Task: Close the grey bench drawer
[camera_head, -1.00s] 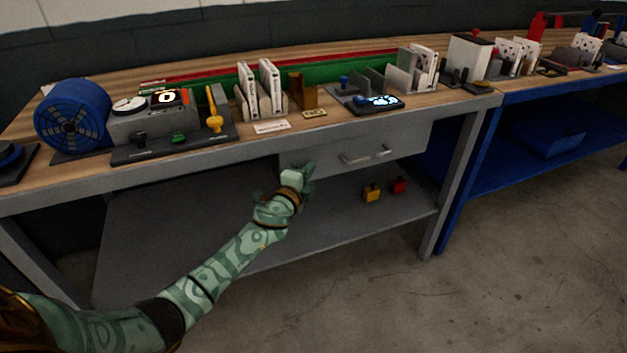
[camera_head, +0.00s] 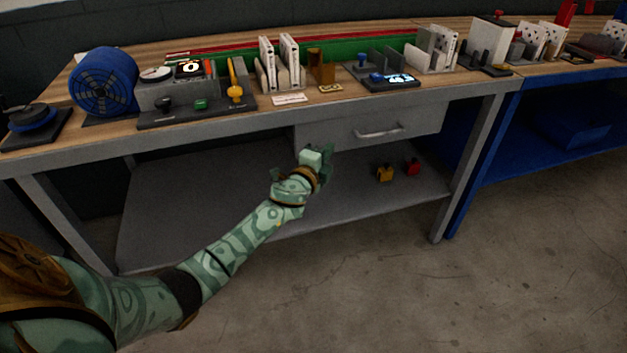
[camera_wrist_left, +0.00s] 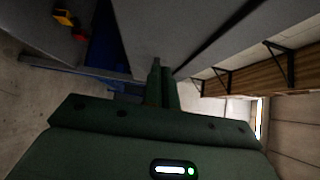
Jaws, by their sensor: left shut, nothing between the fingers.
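The grey bench drawer (camera_head: 347,134) sits under the bench top, with a pale bar handle (camera_head: 380,131) on its front. I cannot tell how far it stands out from the bench. My left gripper (camera_head: 326,150) is at the lower left part of the drawer front, left of and below the handle. Whether it touches the drawer cannot be told. In the left wrist view its fingers (camera_wrist_left: 161,82) are together and empty, in front of grey surfaces. My right gripper is not in view.
The grey bench (camera_head: 215,127) carries a blue fan (camera_head: 104,80), a grey device (camera_head: 175,95) and white boxed filters (camera_head: 280,63). Its lower shelf (camera_head: 190,205) holds a yellow object (camera_head: 384,174) and a red object (camera_head: 412,168). A blue bench (camera_head: 540,140) adjoins at right.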

